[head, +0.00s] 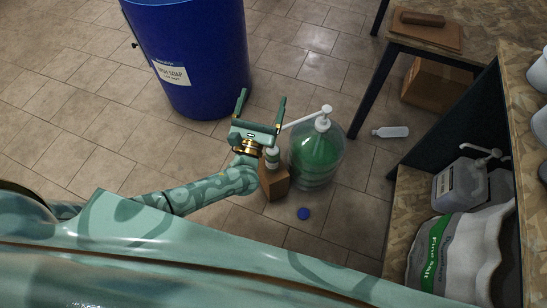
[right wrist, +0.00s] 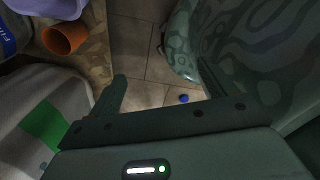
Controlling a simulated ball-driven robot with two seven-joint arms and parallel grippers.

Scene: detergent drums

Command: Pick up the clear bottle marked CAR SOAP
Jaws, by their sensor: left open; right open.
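I cannot read the words CAR SOAP on any bottle. A big clear bottle (head: 309,165) of green liquid with a white pump stands on the floor; no label shows on it. A small bottle (head: 272,158) stands on a cardboard box (head: 274,182), partly hidden by my left arm. A greyish jug (head: 460,186) with a pump and an unreadable label stands on the right shelf. My left gripper (head: 261,108) is open and empty, left of the green bottle's pump. In the right wrist view my right gripper (right wrist: 163,90) is open, with nothing between its fingers.
A blue drum (head: 190,50) with a label ending in SOAP stands behind my left gripper. A white bottle (head: 390,132) lies on the floor. A blue cap (head: 303,214) lies before the green bottle. A Floor Salt bag (head: 428,252) and shelving bound the right.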

